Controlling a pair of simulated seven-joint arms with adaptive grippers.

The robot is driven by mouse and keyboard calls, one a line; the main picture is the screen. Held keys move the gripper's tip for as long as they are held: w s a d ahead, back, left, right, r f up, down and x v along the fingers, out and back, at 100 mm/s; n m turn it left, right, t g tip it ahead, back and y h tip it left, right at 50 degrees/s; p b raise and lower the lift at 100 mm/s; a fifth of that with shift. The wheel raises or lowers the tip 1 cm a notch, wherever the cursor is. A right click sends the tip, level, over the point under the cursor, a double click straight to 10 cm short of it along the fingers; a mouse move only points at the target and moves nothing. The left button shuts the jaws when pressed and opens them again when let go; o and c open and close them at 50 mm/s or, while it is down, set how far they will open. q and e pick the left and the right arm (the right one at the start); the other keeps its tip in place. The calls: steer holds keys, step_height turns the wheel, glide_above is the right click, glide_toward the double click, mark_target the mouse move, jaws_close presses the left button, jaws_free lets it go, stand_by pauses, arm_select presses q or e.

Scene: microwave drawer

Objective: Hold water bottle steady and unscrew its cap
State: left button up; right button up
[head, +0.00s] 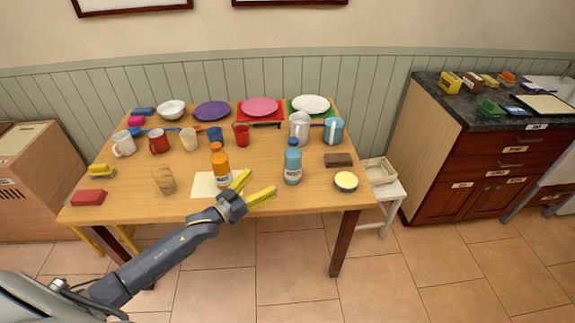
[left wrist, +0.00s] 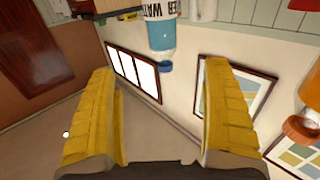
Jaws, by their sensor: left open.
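The blue water bottle (head: 292,166) stands upright on the wooden table, right of my left gripper, with its dark blue cap (head: 293,143) on top. My left gripper (head: 261,183) is open and empty, its yellow fingers pointing toward the bottle, which is apart from them. In the left wrist view, the bottle (left wrist: 162,35) appears upside down beyond the gap between the fingers, with its cap (left wrist: 164,68) hanging lowest and part of its label showing. My right gripper is in neither view.
An orange bottle (head: 220,167) stands just left of the gripper, beside a paper sheet (head: 203,186). A glass (head: 164,181), a round yellow-topped tin (head: 345,181) and a brown block (head: 338,160) are nearby. Mugs and plates fill the back. The table's front edge is clear.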

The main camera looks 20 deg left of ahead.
mark_target(293, 157)
arm_select(q)
steer(key=x, duration=1.7)
steer(key=shift+w+a, duration=0.2)
steer(key=c, duration=1.6)
steer(key=shift+r, duration=0.15)
steer(key=shift+c, duration=0.2)
step_height(293, 157, up, 20)
